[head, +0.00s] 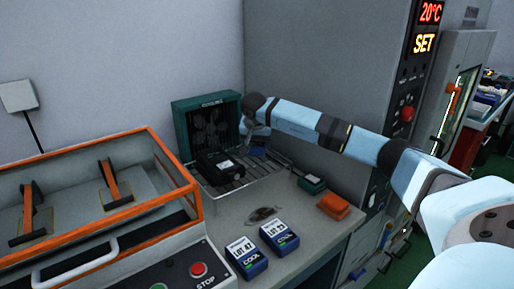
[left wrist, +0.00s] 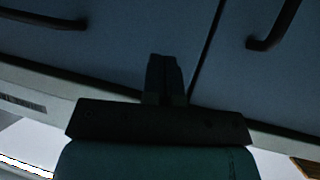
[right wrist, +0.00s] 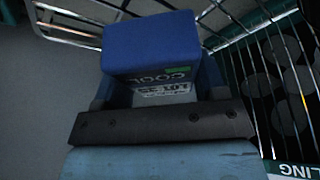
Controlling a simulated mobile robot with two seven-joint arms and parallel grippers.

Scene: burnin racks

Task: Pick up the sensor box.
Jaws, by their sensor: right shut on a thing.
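My right gripper (head: 255,138) is at the wire rack by the green fan unit, shut on a blue box (right wrist: 152,45). The right wrist view shows this box between the fingers, with a white label reading COOL and LOT. In the head view it is a small blue patch (head: 259,150), mostly hidden by the gripper. A black box (head: 215,166) sits on the rack, left of my right gripper. I cannot tell which box is the sensor box. My left gripper (left wrist: 165,75) shows only in the left wrist view, fingers together and empty, before dark blue cabinet doors.
The wire rack (head: 236,184) stands before the green fan unit (head: 207,105). Two blue lot boxes (head: 246,257) (head: 279,237) lie on the bench front. A green box (head: 311,183) and an orange one (head: 334,206) lie right. An orange-framed bin (head: 100,243) is left.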

